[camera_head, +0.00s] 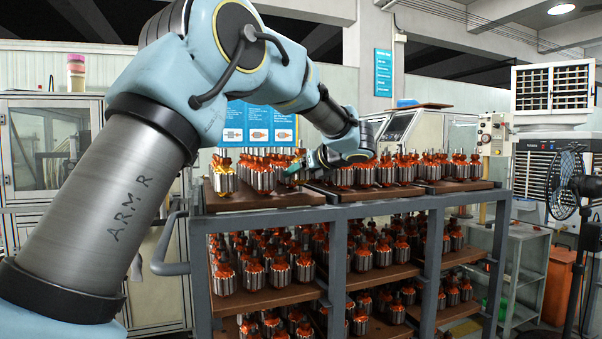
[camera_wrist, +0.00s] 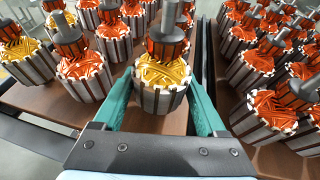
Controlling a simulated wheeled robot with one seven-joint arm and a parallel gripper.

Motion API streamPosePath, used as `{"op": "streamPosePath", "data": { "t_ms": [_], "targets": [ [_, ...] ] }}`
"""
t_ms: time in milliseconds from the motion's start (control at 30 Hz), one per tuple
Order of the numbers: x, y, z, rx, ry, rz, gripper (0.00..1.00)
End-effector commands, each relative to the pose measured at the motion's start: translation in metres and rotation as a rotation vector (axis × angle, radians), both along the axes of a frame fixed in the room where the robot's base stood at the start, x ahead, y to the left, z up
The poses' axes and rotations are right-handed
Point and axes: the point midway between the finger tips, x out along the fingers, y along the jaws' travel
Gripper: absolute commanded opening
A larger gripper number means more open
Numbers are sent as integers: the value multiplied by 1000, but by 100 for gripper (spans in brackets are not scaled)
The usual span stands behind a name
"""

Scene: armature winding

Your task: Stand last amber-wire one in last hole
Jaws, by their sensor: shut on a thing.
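My gripper (camera_wrist: 161,92) is shut on an armature with amber wire (camera_wrist: 163,75), one green finger on each side of its slotted core. The held armature looks upright at the near side of a brown board (camera_wrist: 115,97), beside orange-wire armatures. Its lower end and any hole under it are hidden. Another amber-wire armature (camera_wrist: 22,52) stands at the far left of the same board. In the head view my gripper (camera_head: 296,168) is at the top of the rack, over the left boards, and an amber-wire armature (camera_head: 222,174) shows at the left end.
Orange-wire armatures (camera_wrist: 85,70) stand close by to the left, and more (camera_wrist: 260,65) fill the neighbouring board to the right, past a narrow gap. The grey rack (camera_head: 337,250) has lower shelves full of armatures. A fan (camera_head: 570,185) stands at the far right.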

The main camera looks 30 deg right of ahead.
Motion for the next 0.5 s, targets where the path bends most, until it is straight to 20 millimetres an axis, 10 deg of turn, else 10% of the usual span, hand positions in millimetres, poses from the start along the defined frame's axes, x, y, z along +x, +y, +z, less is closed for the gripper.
{"op": "streamPosePath", "data": {
  "t_ms": [500],
  "targets": [
    [0, 0, -8, -2, -2, 1, 0]
  ]
}}
